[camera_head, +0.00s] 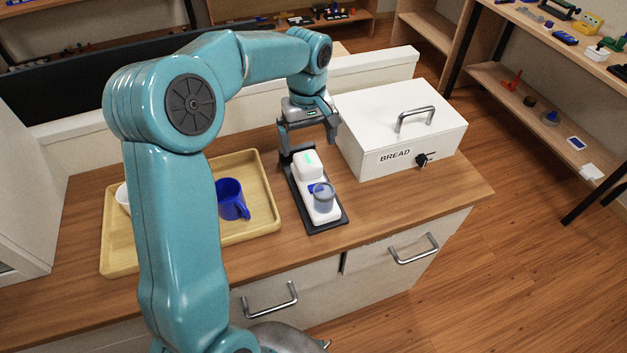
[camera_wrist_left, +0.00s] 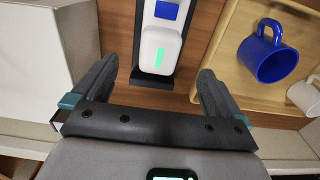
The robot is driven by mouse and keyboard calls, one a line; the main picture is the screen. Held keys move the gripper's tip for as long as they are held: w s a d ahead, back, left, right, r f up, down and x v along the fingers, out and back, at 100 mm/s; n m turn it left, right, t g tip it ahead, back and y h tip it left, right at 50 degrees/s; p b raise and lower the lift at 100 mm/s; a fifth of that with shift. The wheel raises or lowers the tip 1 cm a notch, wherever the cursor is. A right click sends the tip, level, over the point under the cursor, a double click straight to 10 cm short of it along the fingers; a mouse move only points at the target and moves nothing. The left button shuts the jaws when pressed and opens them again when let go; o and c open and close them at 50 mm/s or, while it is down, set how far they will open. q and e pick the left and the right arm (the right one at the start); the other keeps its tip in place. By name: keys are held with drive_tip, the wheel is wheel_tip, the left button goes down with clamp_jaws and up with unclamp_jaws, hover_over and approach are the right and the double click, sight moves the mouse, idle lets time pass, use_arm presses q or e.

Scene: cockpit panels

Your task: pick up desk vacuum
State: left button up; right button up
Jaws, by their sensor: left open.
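The desk vacuum (camera_head: 307,168) is white with a green light strip, a blue part and a clear grey cup. It lies on a dark narrow base (camera_head: 333,224) on the wooden counter. In the left wrist view its white rounded end (camera_wrist_left: 158,50) shows between the fingers, ahead of them. My left gripper (camera_head: 309,146) is open and empty, above the far end of the vacuum. It also shows in the left wrist view (camera_wrist_left: 157,85), with one finger on each side of the vacuum's line. My right gripper is not in view.
A white bread box (camera_head: 385,125) stands close to the right of the gripper. A wooden tray (camera_head: 262,180) at left holds a blue mug (camera_head: 231,199) and a white cup (camera_head: 123,197). Drawers with handles (camera_head: 270,300) face the front. Bare counter lies right of the vacuum.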

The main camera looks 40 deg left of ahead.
sight(309, 161)
use_arm(q)
drive_tip(key=f, duration=0.5)
drive_tip(key=shift+w+a+f, duration=0.1)
drive_tip(key=shift+a+f, duration=0.05)
drive_tip(key=shift+a, duration=0.15)
drive_tip(key=shift+d+f, duration=0.3)
drive_tip(key=shift+f, duration=0.1)
wheel_tip(309, 161, down, 5)
drive_tip(key=shift+r+p, duration=0.1)
drive_tip(key=shift+p, duration=0.35)
drive_tip(key=shift+s+r, duration=0.1)
drive_tip(key=shift+s, duration=0.15)
drive_tip(key=shift+c, duration=0.7)
drive_tip(key=shift+w, duration=0.15)
drive_tip(key=c, duration=1)
drive_tip(key=shift+c, duration=1.1)
